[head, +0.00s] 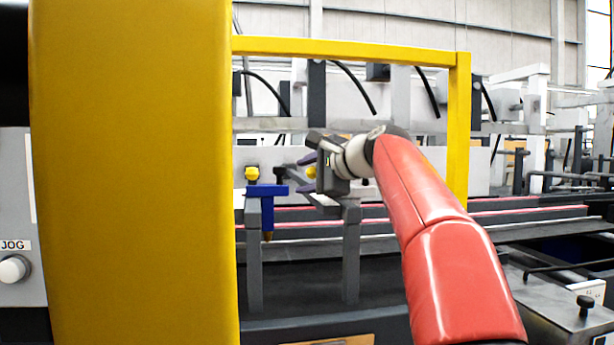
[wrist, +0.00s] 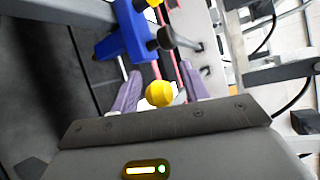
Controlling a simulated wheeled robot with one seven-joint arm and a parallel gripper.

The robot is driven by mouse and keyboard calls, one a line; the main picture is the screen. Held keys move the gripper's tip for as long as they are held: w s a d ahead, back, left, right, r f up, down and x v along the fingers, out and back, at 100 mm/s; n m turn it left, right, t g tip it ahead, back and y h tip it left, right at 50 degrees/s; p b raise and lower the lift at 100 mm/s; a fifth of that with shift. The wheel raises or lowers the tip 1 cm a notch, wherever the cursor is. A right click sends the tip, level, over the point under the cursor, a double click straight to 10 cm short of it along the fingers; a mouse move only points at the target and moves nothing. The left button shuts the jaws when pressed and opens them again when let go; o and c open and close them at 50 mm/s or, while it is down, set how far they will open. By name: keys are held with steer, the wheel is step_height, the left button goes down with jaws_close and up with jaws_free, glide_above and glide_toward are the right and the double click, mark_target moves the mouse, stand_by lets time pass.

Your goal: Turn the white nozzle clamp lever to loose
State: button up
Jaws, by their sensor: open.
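My gripper (head: 306,168) is open, with its two purple fingers apart; they also show in the wrist view (wrist: 161,74). A yellow knob (wrist: 159,94) sits between the fingers, nearer their base, with visible gaps to both; it shows in the head view (head: 311,172) too. A small whitish piece (wrist: 180,97) shows just right of this knob, partly hidden; I cannot tell whether it is the white clamp lever. A blue nozzle block (head: 267,190) stands left of my gripper, with another yellow knob (head: 252,173) on top. A dark round-ended lever (wrist: 165,38) lies beside the blue block.
A yellow guard post (head: 135,170) fills the left of the head view, and a yellow top rail (head: 350,50) runs above my arm. Grey upright brackets (head: 351,255) stand below the nozzles. Dark hoses hang behind. A JOG button (head: 12,269) is at far left.

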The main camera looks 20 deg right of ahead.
steer(key=b+v, duration=0.1)
steer(key=v, duration=0.6)
steer(key=shift+s+d, duration=0.15)
steer(key=shift+s, duration=0.2)
